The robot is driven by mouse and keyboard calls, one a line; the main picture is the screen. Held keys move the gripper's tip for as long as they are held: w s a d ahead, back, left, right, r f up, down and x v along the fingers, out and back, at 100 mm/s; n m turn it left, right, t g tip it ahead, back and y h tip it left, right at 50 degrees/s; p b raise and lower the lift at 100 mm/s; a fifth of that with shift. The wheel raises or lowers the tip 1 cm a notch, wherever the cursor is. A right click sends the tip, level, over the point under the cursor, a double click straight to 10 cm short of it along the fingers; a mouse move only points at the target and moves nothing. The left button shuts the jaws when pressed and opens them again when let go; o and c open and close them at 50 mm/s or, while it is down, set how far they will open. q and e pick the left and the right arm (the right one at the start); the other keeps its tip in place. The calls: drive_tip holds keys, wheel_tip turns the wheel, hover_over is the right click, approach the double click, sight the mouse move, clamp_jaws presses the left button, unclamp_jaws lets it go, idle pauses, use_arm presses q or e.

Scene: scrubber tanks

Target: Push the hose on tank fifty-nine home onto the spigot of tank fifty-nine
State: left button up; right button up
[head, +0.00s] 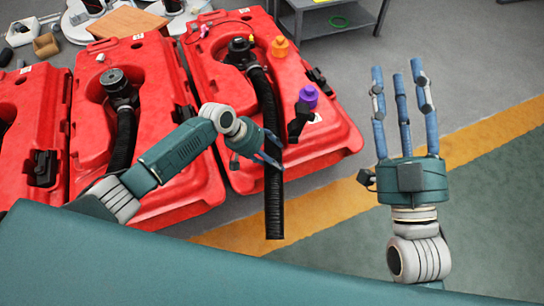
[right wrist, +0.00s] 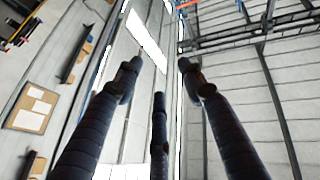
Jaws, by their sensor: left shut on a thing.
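Three red tanks stand in a row in the head view; no number is readable. The right tank (head: 215,70) has a ribbed black hose (head: 264,95) running down from a black fitting (head: 240,48) at its top. The hose's lower end hangs past the tank's front edge. My left gripper (head: 268,153) is shut on this hose at its lower part. Whether the hose's upper end is fully seated cannot be told. My right gripper (head: 403,85) is open and empty, fingers pointing up, right of the tanks; its spread fingers show in the right wrist view (right wrist: 158,80).
The middle tank (head: 165,120) and left tank (head: 55,95) stand beside it. Orange (head: 280,46) and purple (head: 309,95) caps sit on the right tank. A wooden board (head: 125,22) lies behind, with a grey table (head: 330,15) at the back. Floor to the right is clear.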

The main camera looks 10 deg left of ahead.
use_arm(q)
drive_tip(key=shift+w+a+r, duration=0.15)
drive_tip(key=shift+w+r, duration=0.05)
drive_tip(key=shift+w, duration=0.1)
use_arm(e)
drive_tip(key=shift+s+r, duration=0.15)
drive_tip(key=shift+r, duration=0.15)
drive_tip(key=shift+w+d+f+g+h, duration=0.1)
drive_tip(key=shift+w+f+g+h, duration=0.15)
drive_tip(key=shift+f, duration=0.55)
drive_tip(key=shift+w+f+g+h, duration=0.15)
drive_tip(key=shift+w+f+g, duration=0.2)
drive_tip(key=shift+f, duration=0.4)
use_arm(q)
drive_tip(key=shift+w+p, duration=0.1)
drive_tip(key=shift+p, duration=0.25)
use_arm(e)
drive_tip(key=shift+f, duration=0.1)
drive_tip(key=f+g, duration=0.1)
drive_tip(key=f, duration=0.2)
drive_tip(key=shift+w+g, duration=0.35)
drive_tip(key=shift+g, duration=0.05)
